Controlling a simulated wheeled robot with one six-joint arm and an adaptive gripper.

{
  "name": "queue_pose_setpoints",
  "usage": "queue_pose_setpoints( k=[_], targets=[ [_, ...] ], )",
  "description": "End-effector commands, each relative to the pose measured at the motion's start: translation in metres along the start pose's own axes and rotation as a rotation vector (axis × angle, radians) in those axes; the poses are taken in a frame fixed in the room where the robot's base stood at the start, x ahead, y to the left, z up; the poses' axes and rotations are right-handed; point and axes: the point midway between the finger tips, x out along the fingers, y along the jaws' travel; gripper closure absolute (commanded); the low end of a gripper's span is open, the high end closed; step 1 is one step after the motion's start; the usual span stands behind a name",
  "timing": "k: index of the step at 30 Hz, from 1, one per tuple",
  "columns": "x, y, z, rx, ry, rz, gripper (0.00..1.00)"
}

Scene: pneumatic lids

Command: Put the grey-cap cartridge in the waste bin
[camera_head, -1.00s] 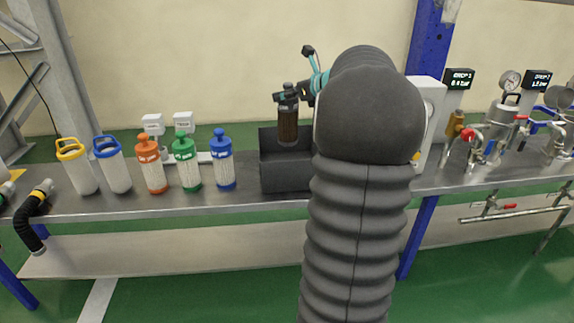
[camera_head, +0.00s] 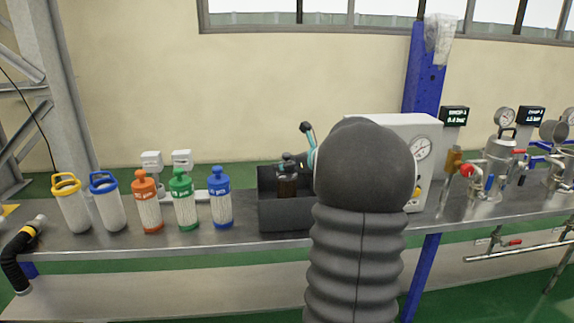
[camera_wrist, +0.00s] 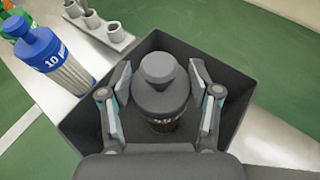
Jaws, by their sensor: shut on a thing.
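The grey-cap cartridge (camera_head: 287,187) has a dark grey cap and a brown body. It is upright inside the dark open bin (camera_head: 284,219), its lower part hidden by the front wall. My gripper (camera_head: 290,165) is shut on it, partly hidden by my arm. In the wrist view, the cartridge's round cap (camera_wrist: 160,98) is between my two fingers (camera_wrist: 160,84), with the bin's walls (camera_wrist: 84,128) around them. Whether the cartridge touches the bin floor cannot be seen.
Orange (camera_head: 146,200), green (camera_head: 182,198) and blue (camera_head: 220,198) cartridges stand left of the bin. Yellow-handled (camera_head: 72,203) and blue-handled (camera_head: 109,202) white containers are further left. A white gauge box (camera_head: 425,150) stands to the right.

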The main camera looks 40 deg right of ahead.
Motion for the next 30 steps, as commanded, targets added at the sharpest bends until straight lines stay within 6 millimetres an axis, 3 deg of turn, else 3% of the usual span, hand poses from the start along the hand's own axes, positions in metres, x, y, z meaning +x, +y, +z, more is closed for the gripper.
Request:
queue_pose_setpoints(
  k=[6, 7, 9, 22, 30],
  targets=[
    [0.001, 0.0, -0.003, 0.0, -0.001, 0.0, 1.0],
    [0.001, 0.0, -0.003, 0.0, 0.0, 0.0, 0.31],
    [0.001, 0.0, -0.003, 0.0, 0.0, 0.0, 0.13],
    [-0.003, 0.0, 0.002, 0.0, 0.0, -0.001, 0.13],
    [-0.048, -0.001, 0.002, 0.0, -0.001, -0.004, 0.13]
  ],
)
